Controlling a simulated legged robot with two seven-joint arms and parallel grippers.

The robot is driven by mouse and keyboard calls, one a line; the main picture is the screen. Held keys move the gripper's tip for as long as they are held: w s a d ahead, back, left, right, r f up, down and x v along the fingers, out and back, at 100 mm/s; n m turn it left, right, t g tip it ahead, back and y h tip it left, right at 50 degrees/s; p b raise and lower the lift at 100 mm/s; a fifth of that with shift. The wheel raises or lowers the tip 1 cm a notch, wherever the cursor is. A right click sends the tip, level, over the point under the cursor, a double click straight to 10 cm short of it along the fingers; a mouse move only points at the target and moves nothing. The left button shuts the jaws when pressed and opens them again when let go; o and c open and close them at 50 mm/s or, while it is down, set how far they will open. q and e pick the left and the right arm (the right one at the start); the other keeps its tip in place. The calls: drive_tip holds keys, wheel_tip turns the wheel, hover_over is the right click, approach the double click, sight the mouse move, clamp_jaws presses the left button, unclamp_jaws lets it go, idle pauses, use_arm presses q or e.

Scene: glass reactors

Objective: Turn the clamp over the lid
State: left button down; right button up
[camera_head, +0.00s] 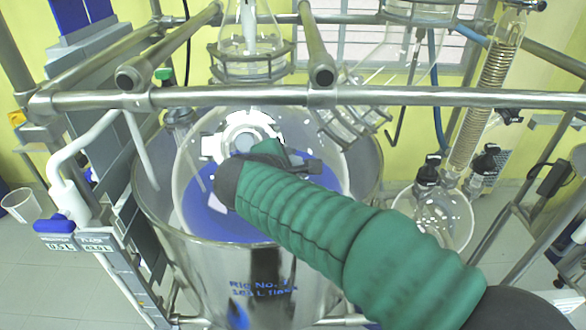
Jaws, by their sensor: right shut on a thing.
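A large glass vessel (185,150) holding blue liquid sits inside a steel pot. Its lid (244,141) is a light round piece at the top, with a white, notched clamp (212,146) around it. My right arm, in a ribbed green sleeve, comes in from the lower right and covers the lid's lower right side. My right gripper (290,162) is at the right edge of the lid, shut on the clamp; its fingertips and the exact contact are mostly hidden by my wrist. My left gripper is not in view.
A horizontal steel rail (420,96) crosses just above the lid, with two rail ends pointing forward. A glass funnel (248,50) hangs above. A coiled condenser (480,110) and round flask (435,217) stand right. A white pipe with a blue valve (62,223) is left.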

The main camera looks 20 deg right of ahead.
drive_tip(key=m+g, duration=0.1)
drive_tip(key=m, duration=0.2)
drive_tip(key=shift+m, duration=0.4)
drive_tip(key=shift+m+g+y, duration=0.4)
drive_tip(key=shift+m+g, duration=0.3)
drive_tip(key=shift+m, duration=1.2)
drive_tip(key=o, duration=1.4)
drive_tip(key=shift+c, duration=0.2)
drive_tip(key=shift+s, duration=0.1)
drive_tip(key=b+v, duration=0.1)
drive_tip(key=v, duration=1.6)
drive_tip(key=shift+b, duration=0.4)
